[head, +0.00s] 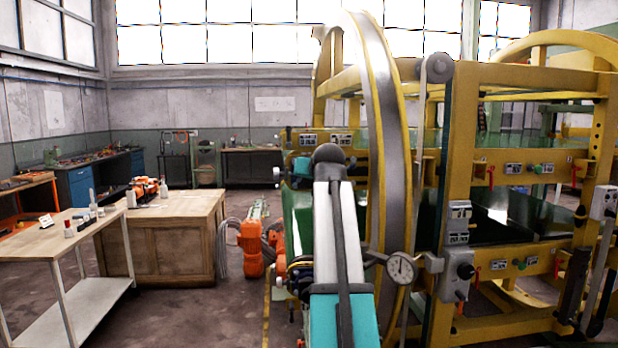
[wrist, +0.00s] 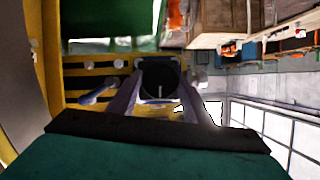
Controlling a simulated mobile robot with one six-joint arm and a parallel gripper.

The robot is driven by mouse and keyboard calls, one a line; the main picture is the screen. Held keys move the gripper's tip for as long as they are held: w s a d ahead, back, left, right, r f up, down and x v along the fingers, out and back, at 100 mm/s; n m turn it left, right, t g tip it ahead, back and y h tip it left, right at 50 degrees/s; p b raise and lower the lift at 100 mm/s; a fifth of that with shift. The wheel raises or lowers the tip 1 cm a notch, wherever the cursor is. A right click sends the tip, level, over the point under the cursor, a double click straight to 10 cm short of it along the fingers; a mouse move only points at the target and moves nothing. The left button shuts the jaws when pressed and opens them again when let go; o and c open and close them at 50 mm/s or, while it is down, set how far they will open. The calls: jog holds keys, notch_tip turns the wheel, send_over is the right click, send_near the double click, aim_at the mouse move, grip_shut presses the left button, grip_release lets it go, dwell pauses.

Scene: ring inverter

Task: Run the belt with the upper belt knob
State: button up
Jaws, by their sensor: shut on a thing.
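In the wrist view a round black knob (wrist: 159,72) with a white pointer line sits on a yellow panel (wrist: 72,78). The line points toward the bottom of the picture. The two grey fingers of my gripper (wrist: 157,93) are closed around the knob, one on each side. In the head view my own arm hides the gripper and this knob. The yellow ring machine (head: 383,140) stands in front of me, with a small upper control panel (head: 310,138) showing just left of the ring. I cannot read any label beside the held knob.
A green belt (wrist: 110,22) shows near the knob in the wrist view. A white-framed table (head: 75,240) and a wooden cabinet (head: 175,240) are at left, with open floor before them.

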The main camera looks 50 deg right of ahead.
jog(key=shift+w+n+g+h, duration=0.15)
jog(key=shift+n+g+h, duration=0.35)
jog(key=shift+n, duration=0.4)
jog(key=o, duration=0.8)
jog(key=shift+c, duration=0.2)
jog(key=o, duration=0.3)
jog(key=shift+w+d+f, duration=0.1)
jog(key=shift+w+f, duration=0.05)
jog(key=shift+s, duration=0.2)
